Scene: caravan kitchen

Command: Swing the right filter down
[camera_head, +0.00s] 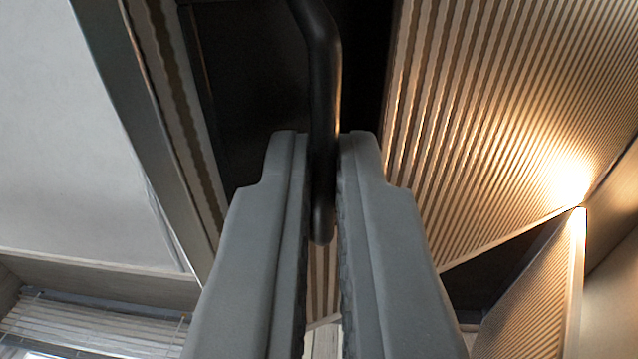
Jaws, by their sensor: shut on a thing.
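My gripper (323,150) reaches up from the bottom of the view, with its two grey fingers on either side of a black, bent bar handle (321,75). The fingers are shut on the handle near its rounded lower end, which shows between them. A large striped filter panel (490,100) fills the upper right, brightly lit near its lower corner. The handle passes in front of a dark opening (255,80) left of this panel. The top of the handle runs out of view, and I cannot tell which panel it is fixed to.
A smaller striped panel (535,300) hangs tilted at the lower right, beside a dark gap. A narrow striped strip (185,110) and a grey frame edge (130,110) run down the left. A pale wall surface (70,130) and a slatted blind (90,325) lie beyond.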

